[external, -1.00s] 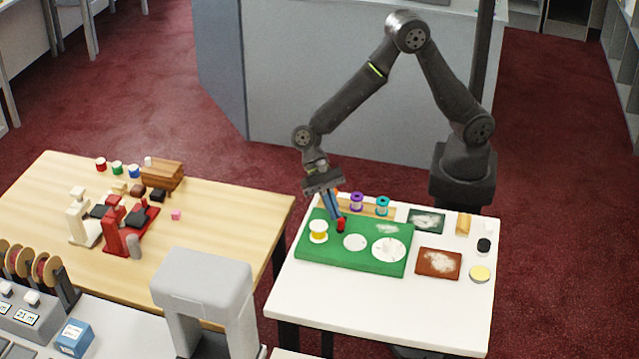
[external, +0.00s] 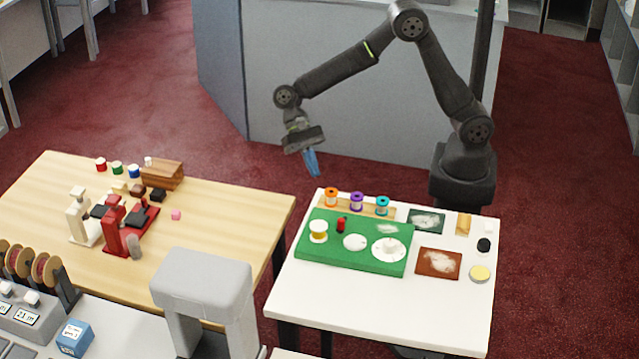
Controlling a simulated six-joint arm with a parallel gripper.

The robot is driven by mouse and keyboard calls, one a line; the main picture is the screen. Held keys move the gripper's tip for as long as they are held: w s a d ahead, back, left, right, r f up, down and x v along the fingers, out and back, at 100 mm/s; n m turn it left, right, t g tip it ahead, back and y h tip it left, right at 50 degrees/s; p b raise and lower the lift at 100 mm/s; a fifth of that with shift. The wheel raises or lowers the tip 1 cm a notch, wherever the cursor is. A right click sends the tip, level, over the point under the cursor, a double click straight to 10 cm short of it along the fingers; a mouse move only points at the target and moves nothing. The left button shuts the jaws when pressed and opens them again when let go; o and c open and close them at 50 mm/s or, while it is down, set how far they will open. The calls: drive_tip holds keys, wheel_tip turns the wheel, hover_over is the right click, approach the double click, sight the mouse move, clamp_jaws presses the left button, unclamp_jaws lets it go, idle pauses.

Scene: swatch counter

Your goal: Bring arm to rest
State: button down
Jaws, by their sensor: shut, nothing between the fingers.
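My gripper (external: 313,174) hangs from my raised arm, beyond the far left corner of the white table (external: 330,297). Its blue fingers point down and are shut with nothing between them. It is clear of the table and everything on it. A green board (external: 375,263) lies on the white table. A small red piece (external: 341,226) stands on the board near a yellow and white spool (external: 318,231). Two white discs lie on the board, a smaller one (external: 355,242) and a larger one (external: 389,249).
A wooden rack (external: 372,212) holds orange (external: 331,198), purple (external: 357,201) and teal (external: 382,206) spools. Right of the board are a dark green swatch (external: 426,221), a brown swatch (external: 438,264) and a yellow-topped tin (external: 480,273). A wooden table (external: 220,215) stands left, across a gap.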

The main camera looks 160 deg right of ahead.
drive_tip(key=shift+f, duration=0.1)
drive_tip(key=x, duration=0.9)
drive_tip(key=shift+w+a+f, duration=0.15)
drive_tip(key=shift+a, duration=0.05)
drive_tip(key=shift+s+a, duration=0.25)
drive_tip(key=shift+a, duration=0.3)
drive_tip(key=shift+s+a, duration=0.2)
drive_tip(key=shift+a, duration=0.35)
drive_tip(key=shift+s+a+f, duration=0.15)
drive_tip(key=shift+a, duration=0.35)
drive_tip(key=shift+s+d, duration=0.1)
drive_tip(key=shift+s, duration=0.1)
